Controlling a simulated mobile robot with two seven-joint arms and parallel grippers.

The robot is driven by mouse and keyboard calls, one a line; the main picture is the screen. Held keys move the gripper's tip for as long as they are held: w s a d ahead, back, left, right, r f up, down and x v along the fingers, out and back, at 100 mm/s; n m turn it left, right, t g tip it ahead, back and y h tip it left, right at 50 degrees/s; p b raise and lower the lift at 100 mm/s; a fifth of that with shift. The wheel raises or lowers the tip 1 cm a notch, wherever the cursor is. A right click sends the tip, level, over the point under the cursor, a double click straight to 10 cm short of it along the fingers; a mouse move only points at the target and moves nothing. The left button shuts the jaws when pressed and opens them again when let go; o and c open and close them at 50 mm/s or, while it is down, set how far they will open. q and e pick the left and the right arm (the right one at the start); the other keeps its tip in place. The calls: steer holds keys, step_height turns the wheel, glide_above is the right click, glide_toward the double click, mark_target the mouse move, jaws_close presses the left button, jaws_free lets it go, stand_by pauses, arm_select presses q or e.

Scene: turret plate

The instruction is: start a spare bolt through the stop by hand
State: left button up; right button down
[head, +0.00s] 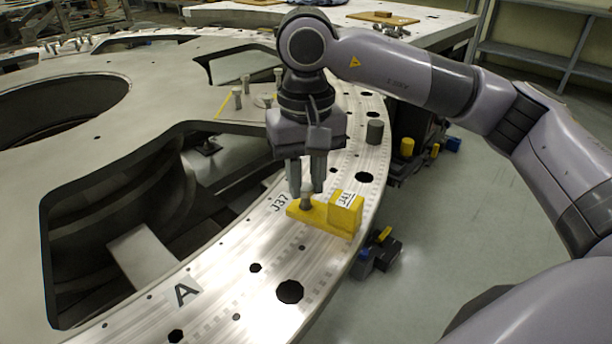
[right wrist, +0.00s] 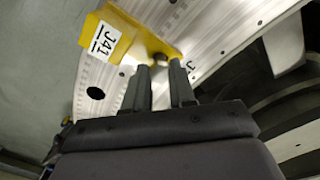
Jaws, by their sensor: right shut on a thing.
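The yellow stop (head: 321,220) lies on the pale metal ring of the turret plate (head: 222,262), beside the mark J37. Its taller block bears a J41 label; the stop also shows in the right wrist view (right wrist: 101,54). My right gripper (head: 306,188) points straight down over the stop's low arm and is shut on a bolt (head: 306,202). The bolt is upright, its lower end at the stop's arm. Its end shows brownish between the fingertips in the right wrist view (right wrist: 160,58). How deep it sits in the hole is hidden. My left gripper is out of view.
A dark grey cylinder (head: 375,131) stands on the ring behind the stop. Several grey pegs (head: 246,86) stand on the plate farther back. Large openings lie left of the ring. Yellow and black items (head: 379,249) sit low beyond its right edge.

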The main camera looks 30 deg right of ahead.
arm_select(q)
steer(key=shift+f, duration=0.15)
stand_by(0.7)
arm_select(e)
steer(key=shift+f, duration=0.1)
steer(key=shift+m, duration=0.4)
steer(key=shift+f+m+b, duration=0.1)
steer(key=shift+m+b, duration=0.3)
steer(key=shift+m, duration=1.9)
arm_select(q)
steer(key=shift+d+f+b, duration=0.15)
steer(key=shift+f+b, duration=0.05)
steer(key=shift+b, duration=0.1)
arm_select(e)
steer(key=shift+a+f+m, duration=0.1)
steer(key=shift+m, duration=1.8)
